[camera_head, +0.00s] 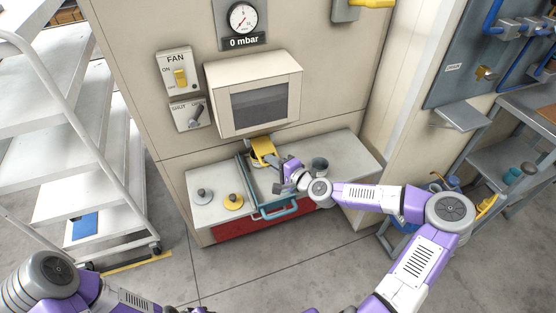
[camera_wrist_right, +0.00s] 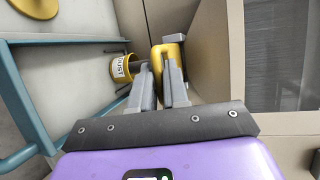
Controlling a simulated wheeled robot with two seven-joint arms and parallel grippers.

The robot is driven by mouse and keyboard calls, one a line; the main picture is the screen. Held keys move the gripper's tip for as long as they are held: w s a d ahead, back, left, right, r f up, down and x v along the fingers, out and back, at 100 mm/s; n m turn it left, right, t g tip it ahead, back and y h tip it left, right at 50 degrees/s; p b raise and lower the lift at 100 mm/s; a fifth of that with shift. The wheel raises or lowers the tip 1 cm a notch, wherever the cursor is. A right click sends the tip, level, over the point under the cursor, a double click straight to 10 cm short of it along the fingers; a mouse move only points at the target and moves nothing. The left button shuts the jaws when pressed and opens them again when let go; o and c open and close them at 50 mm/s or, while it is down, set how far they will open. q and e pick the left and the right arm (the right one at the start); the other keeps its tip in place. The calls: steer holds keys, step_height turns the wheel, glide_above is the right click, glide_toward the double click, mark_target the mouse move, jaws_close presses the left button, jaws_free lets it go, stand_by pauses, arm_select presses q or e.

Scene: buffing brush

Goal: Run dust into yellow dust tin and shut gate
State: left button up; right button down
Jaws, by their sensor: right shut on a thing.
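The yellow gate handle (camera_head: 262,147) sticks out below the windowed box on the machine. It also shows as a yellow loop in the right wrist view (camera_wrist_right: 181,48). My right gripper (camera_wrist_right: 160,75) is shut on it. The yellow dust tin (camera_wrist_right: 118,68), with a DUST label, stands beside the fingers in the wrist view. In the head view the tin is mostly hidden under the handle. Whether dust is in the tin cannot be seen. My left arm shows at the lower left of the head view, its gripper out of view.
A yellow lid (camera_head: 233,202) and a grey lid (camera_head: 203,195) lie on the white bench (camera_head: 215,180). A teal frame (camera_head: 275,211) crosses the bench front. A grey tin (camera_head: 319,166) stands right of the gripper. The fan switch (camera_head: 180,77) and 0 mbar gauge (camera_head: 242,18) are above.

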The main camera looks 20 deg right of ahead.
steer(key=c, duration=1.2)
jaws_free()
steer(key=p+v, duration=0.2)
steer(key=v, duration=0.5)
steer(key=shift+s, duration=0.25)
steer(key=shift+d+r, duration=0.1)
